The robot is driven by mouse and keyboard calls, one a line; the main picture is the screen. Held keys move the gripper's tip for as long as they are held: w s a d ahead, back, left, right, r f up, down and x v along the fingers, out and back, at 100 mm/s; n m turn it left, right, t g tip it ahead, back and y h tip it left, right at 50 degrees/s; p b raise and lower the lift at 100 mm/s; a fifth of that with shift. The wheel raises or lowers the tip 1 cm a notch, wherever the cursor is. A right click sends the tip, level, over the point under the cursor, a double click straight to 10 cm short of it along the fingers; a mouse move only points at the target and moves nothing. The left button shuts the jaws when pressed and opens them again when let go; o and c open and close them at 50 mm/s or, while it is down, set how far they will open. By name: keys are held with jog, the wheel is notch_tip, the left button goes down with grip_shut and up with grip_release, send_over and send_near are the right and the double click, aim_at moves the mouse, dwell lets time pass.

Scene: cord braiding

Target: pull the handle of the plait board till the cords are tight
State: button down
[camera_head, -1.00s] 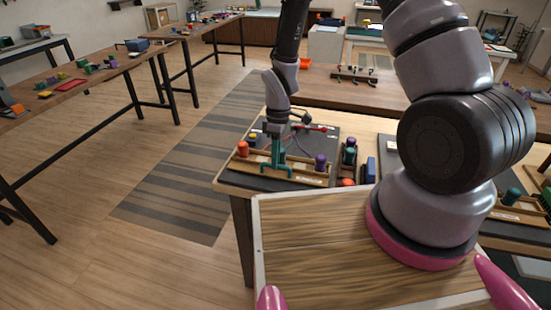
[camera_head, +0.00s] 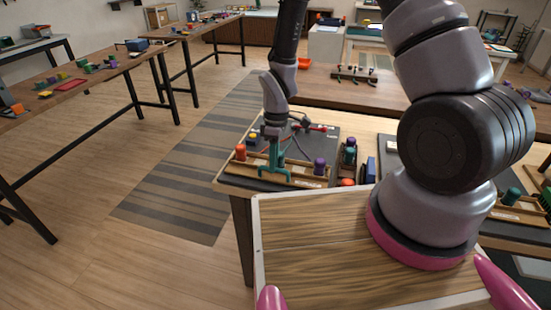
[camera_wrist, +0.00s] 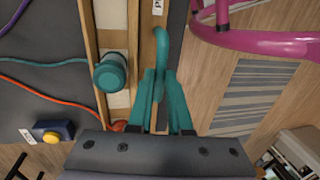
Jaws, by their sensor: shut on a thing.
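The plait board (camera_head: 238,180) lies on the near left corner of the workbench. Its wooden bar (camera_head: 300,183) carries an orange bobbin (camera_head: 240,152), a purple bobbin (camera_head: 319,165) and a teal bobbin, clear in the wrist view (camera_wrist: 110,73). My gripper (camera_head: 274,160) points down at the bar's near side. In the wrist view its teal fingers (camera_wrist: 160,85) are shut on the teal handle (camera_wrist: 161,45). Purple, teal and orange cords (camera_wrist: 45,92) cross the dark board; the teal one runs nearly straight, the orange one slants. My fingers partly hide the handle.
A rack with bobbins (camera_head: 348,157) and a blue block (camera_head: 370,170) stand right of the board. Open floor (camera_head: 190,270) lies left of the bench.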

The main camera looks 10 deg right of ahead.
jog(key=shift+s+a, duration=0.35)
jog(key=shift+s, duration=0.4)
jog(key=shift+s+a, duration=0.3)
jog(key=shift+s, duration=0.4)
jog(key=c, duration=0.8)
grip_release()
jog(key=shift+c, duration=0.2)
jog(key=shift+r, duration=0.1)
jog(key=shift+w+r, duration=0.15)
jog(key=shift+r, duration=0.25)
notch_tip(320, 180, up, 10)
jog(key=w, duration=0.1)
jog(key=shift+w+d+f, duration=0.15)
jog(key=shift+w+d, duration=0.2)
jog(key=shift+d, duration=0.05)
jog(key=shift+s, duration=0.15)
